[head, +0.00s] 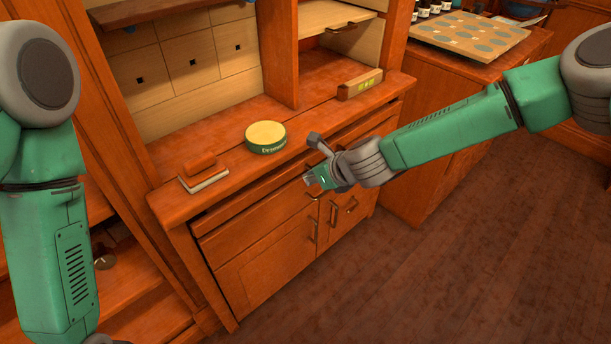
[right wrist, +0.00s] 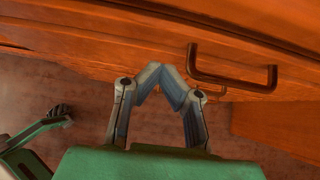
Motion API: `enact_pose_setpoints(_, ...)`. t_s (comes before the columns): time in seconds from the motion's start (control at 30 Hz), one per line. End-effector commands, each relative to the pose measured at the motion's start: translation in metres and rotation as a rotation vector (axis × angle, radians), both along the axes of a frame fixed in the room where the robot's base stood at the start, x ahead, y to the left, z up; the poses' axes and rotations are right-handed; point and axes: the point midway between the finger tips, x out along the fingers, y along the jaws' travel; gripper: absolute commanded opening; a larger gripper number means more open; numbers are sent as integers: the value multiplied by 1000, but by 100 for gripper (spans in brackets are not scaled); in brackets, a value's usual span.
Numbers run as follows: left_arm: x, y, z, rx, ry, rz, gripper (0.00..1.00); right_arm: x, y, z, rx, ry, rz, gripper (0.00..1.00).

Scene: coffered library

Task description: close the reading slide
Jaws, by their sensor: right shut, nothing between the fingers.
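The reading slide (head: 245,203) looks to be the wooden board just below the cabinet's worktop; a dark gap shows between them. How far it stands out is hard to tell. My right gripper (head: 311,181) is at the cabinet front, near the slide's lower edge and a dark handle. In the right wrist view my right gripper (right wrist: 170,72) is shut and empty, its fingertips close to an orange wooden front. A dark bar handle (right wrist: 235,78) is to their right; contact cannot be told. My left arm hangs at the left, its gripper out of view.
The worktop (head: 225,150) holds a green round tin (head: 266,137), a brown block on a pale pad (head: 203,176) and a small box (head: 360,84). Doors with handles (head: 313,232) are below. A counter with a board (head: 470,37) stands back right. Floor (head: 450,270) is clear at lower right.

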Motion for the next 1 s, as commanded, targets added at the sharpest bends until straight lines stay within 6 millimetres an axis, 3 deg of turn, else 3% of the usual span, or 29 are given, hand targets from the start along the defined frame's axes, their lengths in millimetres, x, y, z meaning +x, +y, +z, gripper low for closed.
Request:
enact_pose_setpoints(0.4, 0, 0, 18, 0, -1, 0, 40, -41, -28, 56, -4, 1, -1, 0)
enact_pose_setpoints(0.6, 0, 0, 21, 0, 0, 0, 40, -52, -40, 69, -2, 1, 1, 0)
enact_pose_setpoints(0.87, 0, 0, 21, 0, 0, 0, 40, -61, -41, 64, -27, -2, 28, 0)
enact_pose_setpoints(0.97, 0, 0, 21, 0, 0, -1, 40, -85, -39, 41, -130, -21, 148, 0)
enact_pose_setpoints(1.0, 0, 0, 21, 0, 0, -1, 40, -101, -40, 26, -197, -34, 232, 0)
